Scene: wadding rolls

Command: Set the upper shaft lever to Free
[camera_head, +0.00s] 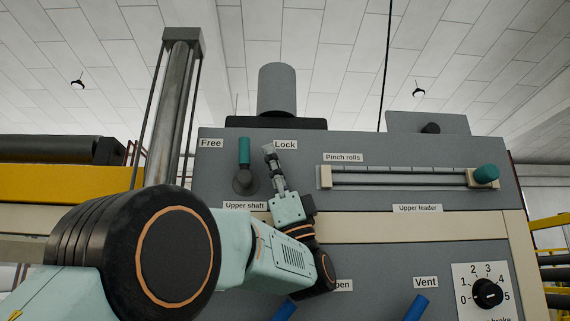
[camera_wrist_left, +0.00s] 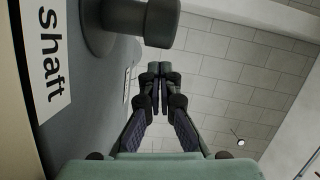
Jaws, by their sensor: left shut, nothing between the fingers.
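The upper shaft lever (camera_head: 244,153) has a teal handle that stands upright on a dark round hub (camera_head: 243,182), between the Free label (camera_head: 210,143) and the Lock label (camera_head: 285,145). My left gripper (camera_head: 269,153) is shut and empty, just right of the lever in the head view and partly over the Lock label's left end. Its closed fingertips also show in the left wrist view (camera_wrist_left: 159,70). I see no clear contact with the lever. My right gripper is not in view.
The Upper shaft label (camera_head: 245,205) is below the lever. The pinch rolls slider (camera_head: 486,174) is to the right. Blue handles (camera_head: 417,307) and a brake dial (camera_head: 487,293) are lower on the panel. A metal column (camera_head: 174,105) stands behind at left.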

